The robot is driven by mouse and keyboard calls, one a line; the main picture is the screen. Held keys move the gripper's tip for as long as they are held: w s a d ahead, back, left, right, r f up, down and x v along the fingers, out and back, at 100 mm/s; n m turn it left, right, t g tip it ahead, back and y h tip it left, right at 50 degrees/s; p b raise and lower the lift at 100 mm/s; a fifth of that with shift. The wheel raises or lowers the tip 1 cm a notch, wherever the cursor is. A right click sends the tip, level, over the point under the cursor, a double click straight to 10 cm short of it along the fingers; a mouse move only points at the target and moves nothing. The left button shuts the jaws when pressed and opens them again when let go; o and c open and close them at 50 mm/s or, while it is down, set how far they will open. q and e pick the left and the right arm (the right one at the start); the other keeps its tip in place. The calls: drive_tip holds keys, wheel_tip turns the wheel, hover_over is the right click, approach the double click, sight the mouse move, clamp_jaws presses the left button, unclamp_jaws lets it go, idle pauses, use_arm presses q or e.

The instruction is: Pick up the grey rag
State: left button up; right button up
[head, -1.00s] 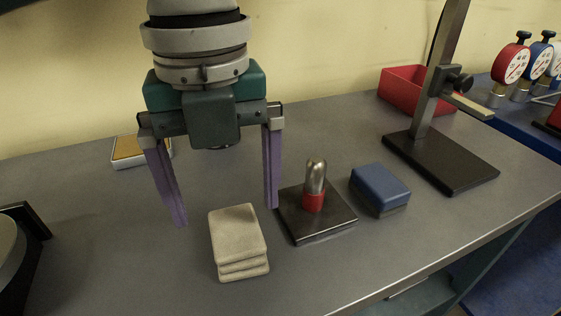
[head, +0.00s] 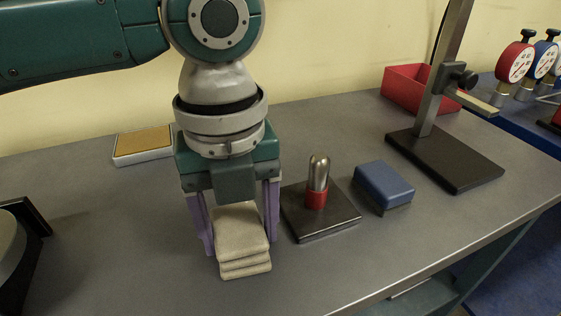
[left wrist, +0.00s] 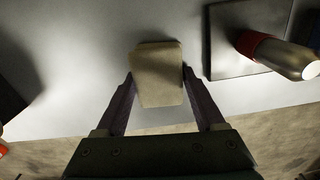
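The grey rag (head: 241,232) is a beige-grey folded stack lying on the bench near the front middle. My left gripper (head: 242,246) points down over it from behind, one purple finger along each side. In the left wrist view the rag (left wrist: 157,82) fills the space between the fingertips (left wrist: 159,72), which appear to touch its two edges. The gripper looks shut on the rag. The rag still rests on the bench, its back part hidden under the gripper. My right gripper is not in view.
A black plate (head: 337,220) with a red-collared metal pin (head: 318,178) stands close to the right finger. A blue block (head: 384,184), a black-based stand (head: 450,162) and a red bin (head: 405,92) are farther right. A tan-topped tray (head: 143,143) lies behind left.

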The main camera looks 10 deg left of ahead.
sight(239, 227)
use_arm(q)
drive_tip(key=c, duration=0.9)
drive_tip(key=shift+o, duration=0.2)
drive_tip(key=shift+r, duration=0.1)
wheel_tip(239, 227, up, 20)
drive_tip(key=p, duration=0.2)
drive_tip(key=shift+p, duration=0.3)
drive_tip(key=o, duration=0.7)
drive_tip(key=c, duration=0.6)
